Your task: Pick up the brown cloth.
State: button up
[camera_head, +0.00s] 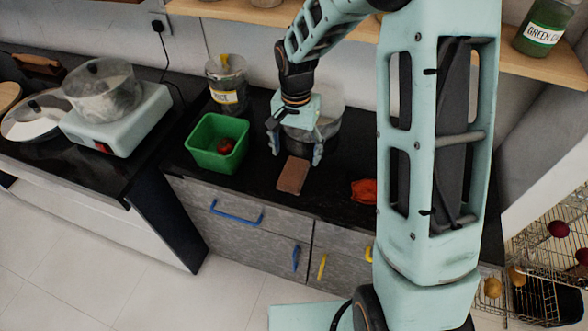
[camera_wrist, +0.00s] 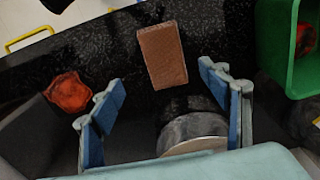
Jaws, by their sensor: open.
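The brown cloth (camera_head: 293,175) is a small flat brown rectangle on the black counter, near the front edge. In the wrist view the brown cloth (camera_wrist: 162,55) lies in full sight, beyond the fingertips and roughly centred between them. My gripper (camera_head: 296,154) is open with its blue-padded fingers pointing down, above the counter and just behind the cloth. In the wrist view my gripper (camera_wrist: 160,80) has nothing between its fingers and does not touch the cloth. Its exact height above the counter is hard to tell.
A metal pot (camera_head: 325,125) stands close behind my gripper. A green bin (camera_head: 212,162) with a red item inside is to the left. A crumpled orange-red thing (camera_head: 364,191) lies to the right. A lidded jar (camera_head: 227,88) stands at the back. A wooden shelf (camera_head: 345,25) runs above.

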aim_at(294, 170)
jog(key=shift+w+a+f+p, duration=0.1)
jog(key=shift+a+f+p, duration=0.1)
jog(key=shift+f, duration=1.6)
jog(key=shift+w+a+f+p, duration=0.1)
jog(key=shift+f+p, duration=0.05)
jog(key=shift+f, duration=1.65)
jog(key=c, duration=1.3)
